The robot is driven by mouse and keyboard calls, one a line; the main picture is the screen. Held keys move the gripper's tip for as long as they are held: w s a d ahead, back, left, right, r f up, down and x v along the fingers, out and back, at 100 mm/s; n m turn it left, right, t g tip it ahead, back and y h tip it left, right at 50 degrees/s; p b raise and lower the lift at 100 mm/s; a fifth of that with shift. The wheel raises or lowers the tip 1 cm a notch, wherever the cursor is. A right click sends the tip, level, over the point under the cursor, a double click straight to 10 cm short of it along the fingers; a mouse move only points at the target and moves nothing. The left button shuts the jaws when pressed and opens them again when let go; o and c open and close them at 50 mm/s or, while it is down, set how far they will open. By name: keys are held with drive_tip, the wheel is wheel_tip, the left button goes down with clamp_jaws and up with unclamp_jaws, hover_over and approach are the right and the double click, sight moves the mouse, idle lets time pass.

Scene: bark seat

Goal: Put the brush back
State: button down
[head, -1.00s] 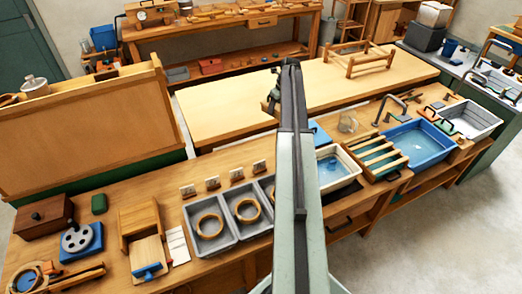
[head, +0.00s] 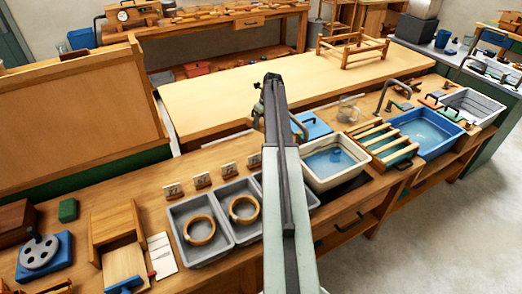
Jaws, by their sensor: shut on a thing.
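My arm reaches forward over the front bench, and my gripper (head: 259,112) is at its far end, small and partly hidden by the arm. It is over the near edge of the pale long table (head: 200,105). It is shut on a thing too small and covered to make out. I cannot pick out a brush for certain anywhere in view.
The front bench carries grey trays with wooden rings (head: 199,229), a white water tub (head: 333,161), a slatted wooden rack (head: 377,142) and a blue basin (head: 425,133). A tan upright board (head: 75,110) stands at left. The pale table's top is mostly clear.

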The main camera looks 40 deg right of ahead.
wheel_tip(320, 180, down, 10)
drive_tip(key=b, duration=1)
drive_tip(key=shift+f, duration=0.15)
drive_tip(key=shift+r, duration=0.25)
drive_tip(key=shift+f, duration=0.2)
drive_tip(key=c, duration=0.7)
unclamp_jaws()
drive_tip(key=shift+r, duration=0.1)
drive_tip(key=p+v, duration=1.2)
drive_tip(key=shift+r, duration=0.25)
drive_tip(key=shift+f, duration=0.15)
